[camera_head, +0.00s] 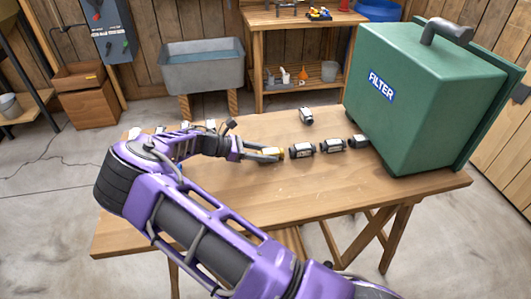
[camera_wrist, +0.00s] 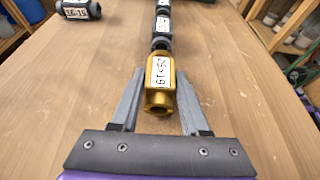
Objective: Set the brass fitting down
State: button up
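The brass fitting (camera_wrist: 161,85), gold with a white label, is between the two fingers of my gripper (camera_wrist: 160,78) in the wrist view. The fingertips lie close along both its sides and appear to touch it. In the head view the brass fitting (camera_head: 270,153) is at the left end of a row of black fittings, at or very near the tabletop; I cannot tell whether it rests on it. The nearest black fitting (camera_head: 302,150) is directly beyond it, and I cannot tell whether they touch.
Two more black fittings (camera_head: 331,146) (camera_head: 357,141) continue the row toward the green FILTER box (camera_head: 425,95). Another black fitting (camera_head: 306,115) lies apart on the wooden table (camera_head: 300,190). The table's front is clear. A grey basin (camera_head: 202,70) and a workbench (camera_head: 300,22) stand behind.

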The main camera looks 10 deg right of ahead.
jog(key=o, duration=0.3)
jog(key=shift+o, duration=0.2)
jog(key=shift+r, duration=0.1)
jog(key=v, duration=1.2)
jog(key=shift+p, duration=0.3)
